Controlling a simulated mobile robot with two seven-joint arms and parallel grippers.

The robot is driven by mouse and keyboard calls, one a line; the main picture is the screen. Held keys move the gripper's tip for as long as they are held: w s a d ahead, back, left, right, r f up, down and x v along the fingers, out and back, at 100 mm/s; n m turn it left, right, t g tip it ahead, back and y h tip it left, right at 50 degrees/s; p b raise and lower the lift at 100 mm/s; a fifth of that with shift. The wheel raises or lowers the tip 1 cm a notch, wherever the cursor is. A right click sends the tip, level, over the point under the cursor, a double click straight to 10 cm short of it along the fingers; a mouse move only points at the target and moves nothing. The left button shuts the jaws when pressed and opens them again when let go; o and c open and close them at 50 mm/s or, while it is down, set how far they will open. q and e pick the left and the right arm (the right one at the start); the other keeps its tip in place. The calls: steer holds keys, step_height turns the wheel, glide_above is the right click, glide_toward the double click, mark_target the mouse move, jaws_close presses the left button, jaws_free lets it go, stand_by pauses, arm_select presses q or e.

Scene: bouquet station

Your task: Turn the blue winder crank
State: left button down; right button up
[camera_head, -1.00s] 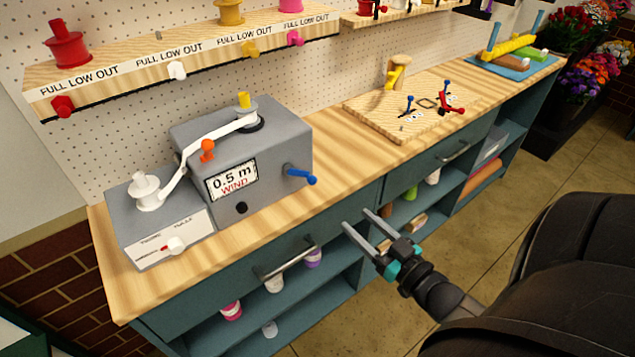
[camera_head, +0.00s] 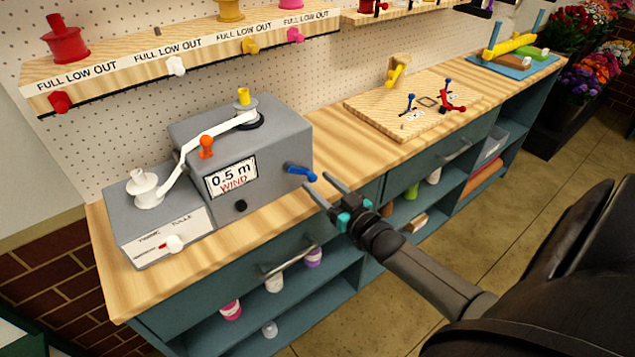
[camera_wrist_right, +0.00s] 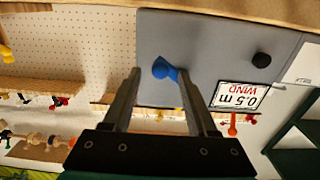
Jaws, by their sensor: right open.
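My left gripper is not in view.
A white ribbon (camera_head: 178,175) runs from a white spool (camera_head: 146,188) past an orange knob (camera_head: 206,146) to the box. A black knob (camera_head: 241,206) sits below the sign. A drawer handle (camera_head: 288,259) juts from the bench front. A wooden board (camera_head: 390,120) lies to the right.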

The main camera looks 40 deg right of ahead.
steer(key=shift+w, duration=0.8)
jaws_close()
